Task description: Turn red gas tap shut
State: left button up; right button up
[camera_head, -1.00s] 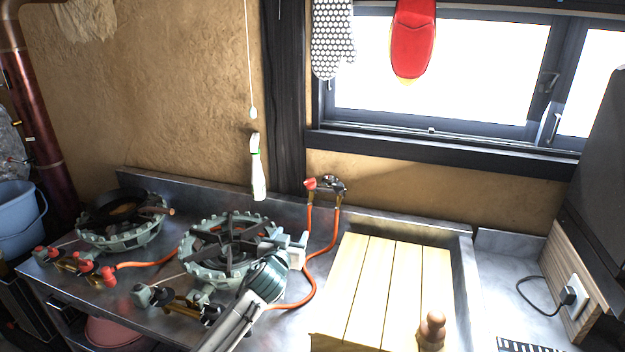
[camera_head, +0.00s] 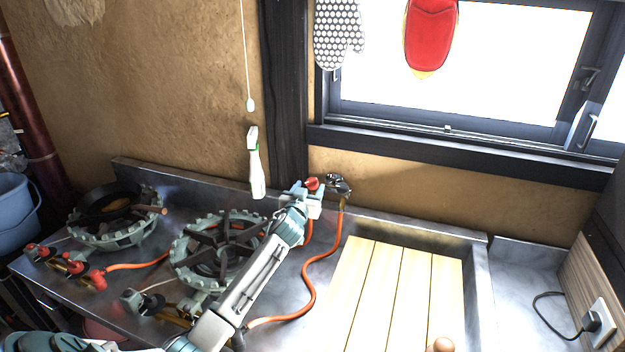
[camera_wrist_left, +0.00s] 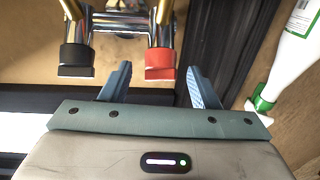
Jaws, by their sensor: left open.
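The red gas tap (camera_head: 312,184) is on a pipe fitting at the back wall below the window, beside a black tap (camera_head: 338,184). In the left wrist view the red tap (camera_wrist_left: 160,64) lies between the fingertips, with a gap on each side. The black tap (camera_wrist_left: 75,59) is outside the fingers, to the left. My left gripper (camera_head: 307,192) is open at the red tap; its fingers also show in the left wrist view (camera_wrist_left: 160,78). Whether the knob is fully between the fingers in depth I cannot tell. My right gripper is out of view.
Orange hoses (camera_head: 309,280) run down from the taps. Gas burners (camera_head: 217,250) stand left of my arm. A spray bottle (camera_head: 256,165) hangs close to the gripper's left. Wooden boards (camera_head: 390,300) lie at the right. A dark post (camera_head: 284,95) stands behind.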

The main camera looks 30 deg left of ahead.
aim_at(311, 184)
pick_arm(q)
jog(key=x, duration=0.3)
jog(key=shift+w+a+p, duration=0.1)
jog(key=shift+w+p, duration=0.2)
jog(key=shift+w, duration=0.2)
jog(key=shift+a, duration=0.1)
jog(key=c, duration=0.9)
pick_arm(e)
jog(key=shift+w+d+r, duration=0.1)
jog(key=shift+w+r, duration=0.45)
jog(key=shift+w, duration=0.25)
